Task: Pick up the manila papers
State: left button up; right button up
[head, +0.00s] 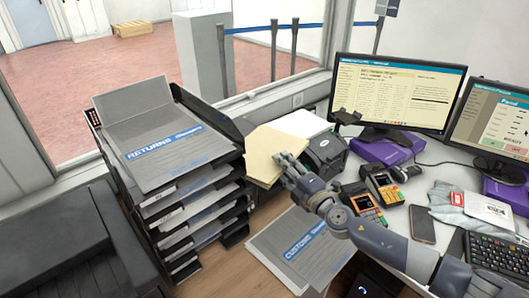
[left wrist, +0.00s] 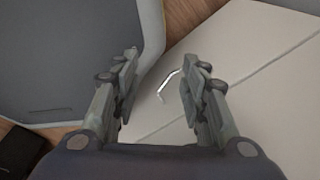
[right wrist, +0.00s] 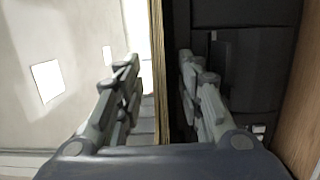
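The manila papers (head: 262,142) are a pale yellow stack between the black tray tower and the label printer in the head view. My right gripper (head: 284,162) is at their right front edge. In the right wrist view the papers (right wrist: 158,60) show edge-on as a thin upright tan strip between the two fingers of my right gripper (right wrist: 160,88). Gaps show on both sides, so the fingers are open around the papers. My left gripper (left wrist: 160,80) is open and empty in the left wrist view; it is not seen in the head view.
A tower of black trays (head: 232,128) with grey folders, the top one marked RETURNS (head: 165,140), stands left of the papers. A black printer (head: 326,154), card terminals (head: 383,186) and monitors stand right. A grey CUSTOMS folder (head: 300,248) lies in front.

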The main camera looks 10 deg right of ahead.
jog(key=shift+c, duration=0.7)
grip_shut()
pick_arm(q)
jog(key=shift+s+a, duration=0.1)
jog(key=shift+s, duration=0.35)
pick_arm(e)
jog(key=shift+d+r, duration=0.1)
jog(key=shift+w+d+r, duration=0.1)
jog(key=shift+d+r, duration=0.05)
jog(key=shift+r, duration=0.2)
notch_tip(320, 180, up, 7)
jog(key=p, duration=0.2)
jog(key=shift+f+p, duration=0.2)
jog(key=shift+p, duration=0.15)
pick_arm(q)
jog(key=shift+f+b, duration=2.35)
jog(key=shift+b, duration=1.3)
pick_arm(e)
jog(key=w+d, duration=0.5)
jog(key=d, duration=0.3)
jog(key=w+d, duration=0.5)
jog(key=d, duration=0.3)
jog(key=shift+w+d+f, duration=0.15)
jog(key=shift+w+f, duration=0.05)
jog(key=shift+w, duration=0.2)
